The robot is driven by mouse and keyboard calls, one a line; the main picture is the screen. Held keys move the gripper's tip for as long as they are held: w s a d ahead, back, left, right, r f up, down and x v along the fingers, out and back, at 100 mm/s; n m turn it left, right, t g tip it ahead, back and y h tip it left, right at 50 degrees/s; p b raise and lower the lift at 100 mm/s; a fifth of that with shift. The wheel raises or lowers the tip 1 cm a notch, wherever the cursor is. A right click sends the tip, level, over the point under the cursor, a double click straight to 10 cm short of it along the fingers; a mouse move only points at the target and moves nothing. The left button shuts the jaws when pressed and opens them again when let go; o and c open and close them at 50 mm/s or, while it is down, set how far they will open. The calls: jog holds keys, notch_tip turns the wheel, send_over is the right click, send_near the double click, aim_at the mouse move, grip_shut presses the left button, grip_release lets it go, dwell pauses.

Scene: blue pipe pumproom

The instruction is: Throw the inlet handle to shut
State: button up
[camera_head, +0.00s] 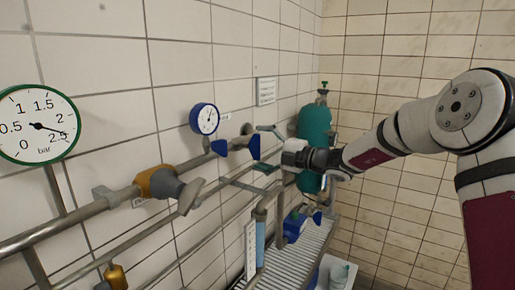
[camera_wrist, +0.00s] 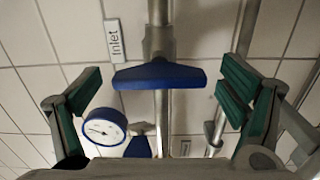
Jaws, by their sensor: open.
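The inlet handle is a blue bar (camera_wrist: 158,76) in the upper middle of the wrist view. It lies crosswise to the grey pipe (camera_wrist: 159,25) behind it. A white label reading "Inlet" (camera_wrist: 115,41) is beside that pipe. My gripper (camera_wrist: 160,88) is open, with one green-padded finger to each side of the handle and a visible gap on both sides. In the head view my gripper (camera_head: 263,149) is at the pipe, next to a blue handle (camera_head: 254,148). Whether the handle is fully between the fingertips in depth is hard to tell.
A blue-rimmed gauge (camera_head: 204,118) sits left of my gripper, near the left finger in the wrist view (camera_wrist: 105,127). A yellow-collared valve (camera_head: 157,182) with a grey handle is nearer. A teal cylinder (camera_head: 314,133) stands behind my gripper. Pipes run along the tiled wall.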

jog(key=v, duration=1)
jog(key=shift+s+d, duration=0.2)
jog(key=shift+d, duration=0.15)
